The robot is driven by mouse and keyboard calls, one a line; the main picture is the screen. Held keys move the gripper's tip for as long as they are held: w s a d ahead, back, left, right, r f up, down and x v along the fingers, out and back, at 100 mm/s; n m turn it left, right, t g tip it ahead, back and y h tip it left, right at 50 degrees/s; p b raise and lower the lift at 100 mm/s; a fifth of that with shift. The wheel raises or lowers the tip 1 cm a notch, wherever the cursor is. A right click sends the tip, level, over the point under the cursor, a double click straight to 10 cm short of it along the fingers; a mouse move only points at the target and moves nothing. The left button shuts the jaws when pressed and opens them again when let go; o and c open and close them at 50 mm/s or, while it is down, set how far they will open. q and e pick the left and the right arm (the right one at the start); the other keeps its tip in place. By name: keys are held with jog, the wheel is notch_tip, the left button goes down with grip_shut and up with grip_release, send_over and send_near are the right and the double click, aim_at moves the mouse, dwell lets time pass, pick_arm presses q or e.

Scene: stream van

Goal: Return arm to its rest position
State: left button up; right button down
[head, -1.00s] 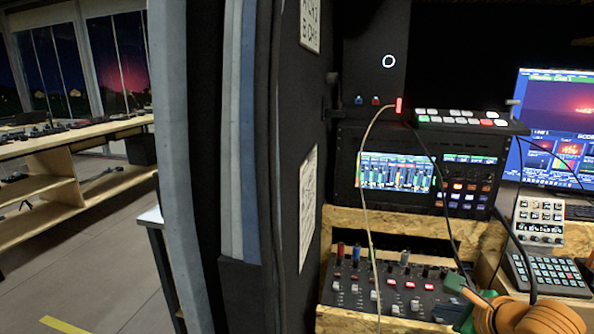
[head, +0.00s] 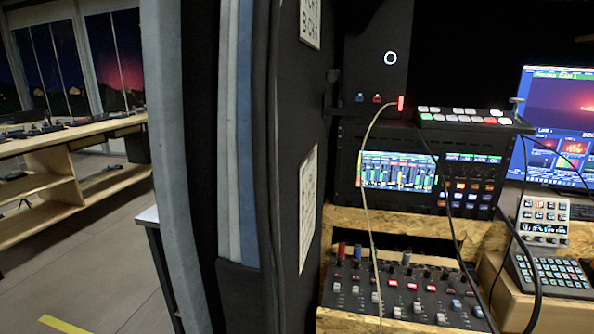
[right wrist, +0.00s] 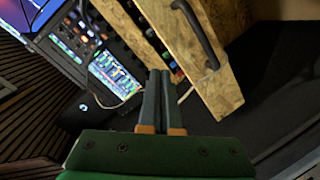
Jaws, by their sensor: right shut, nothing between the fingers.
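My right gripper (right wrist: 159,76) shows in the right wrist view with its two grey-green fingers side by side, shut and empty. Its tips point toward the wooden rack and the lit rack unit. My right arm is out of the head view. My left gripper is in neither view.
The audio mixer (head: 400,290) sits in a wooden rack (head: 400,221) under a rack unit with a lit screen (head: 397,171). A button switcher (head: 465,119) lies on top. A keypad panel (head: 548,275) and monitor (head: 560,110) stand right. A pale cable (head: 366,190) hangs in front.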

jog(key=s+a+f+m+g+y, duration=0.2)
jog(key=s+a+f+m+g, duration=0.1)
jog(key=s+f+g, duration=0.45)
jog(key=s+a+f+m+g+y, duration=0.2)
jog(key=s+a+f+g, duration=0.15)
jog(key=s+f, duration=0.6)
jog(key=s+f+g+p, duration=0.2)
jog(key=s+f+p, duration=0.15)
jog(key=f, duration=0.85)
jog(key=s+d+f+g+p, duration=0.1)
jog(key=s+d+f+p, duration=0.1)
jog(key=s+f, duration=0.6)
jog(key=s+p, duration=0.1)
jog(key=s, duration=0.3)
jog(key=shift+d, duration=0.3)
